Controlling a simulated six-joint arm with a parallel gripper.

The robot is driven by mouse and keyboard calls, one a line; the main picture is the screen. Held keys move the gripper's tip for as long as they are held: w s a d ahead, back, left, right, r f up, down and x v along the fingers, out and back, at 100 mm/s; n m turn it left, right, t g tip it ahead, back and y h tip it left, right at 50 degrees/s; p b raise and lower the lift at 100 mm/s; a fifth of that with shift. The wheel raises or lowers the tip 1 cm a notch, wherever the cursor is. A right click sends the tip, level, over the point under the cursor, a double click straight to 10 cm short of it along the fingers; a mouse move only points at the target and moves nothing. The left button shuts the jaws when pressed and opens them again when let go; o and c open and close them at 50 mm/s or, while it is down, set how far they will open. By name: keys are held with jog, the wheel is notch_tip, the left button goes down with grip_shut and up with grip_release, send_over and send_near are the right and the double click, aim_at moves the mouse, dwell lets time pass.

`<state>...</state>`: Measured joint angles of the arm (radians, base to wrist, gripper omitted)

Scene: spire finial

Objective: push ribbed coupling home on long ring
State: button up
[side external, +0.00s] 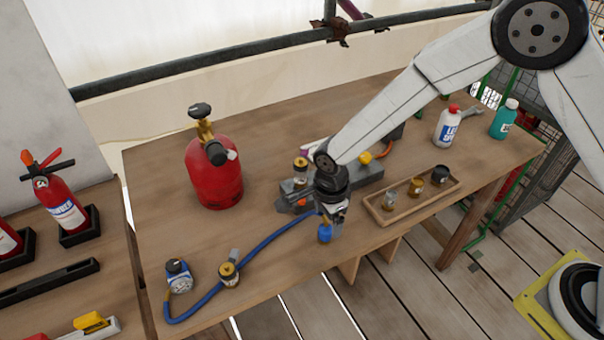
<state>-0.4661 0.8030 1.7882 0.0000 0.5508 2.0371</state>
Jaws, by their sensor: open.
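My gripper (332,220) points down at the front of the wooden bench, just before a grey fixture block (365,180). A small blue piece (325,233) shows at its fingertips; I cannot tell whether it lies between them or behind. A brass fitting with a dark top (300,166) stands at the block's left end. Several small fittings stand in a wooden tray (372,214) to the right, among them a brass one (415,186) and a black one (440,173). I cannot tell which of these is the ribbed coupling or the long ring. My wrist hides part of the block.
A blue hose (270,240) runs from the gripper area to a blue gauge (179,275), past another brass fitting (229,272). A red gas cylinder (214,172) stands at the left. White (447,126) and teal (504,119) bottles stand at the far right.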

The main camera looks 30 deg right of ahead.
aim_at(326, 225)
jog(key=shift+f, duration=0.25)
jog(key=shift+f, duration=0.15)
jog(key=shift+w+a+f, duration=0.1)
jog(key=shift+f, duration=2.35)
grip_shut()
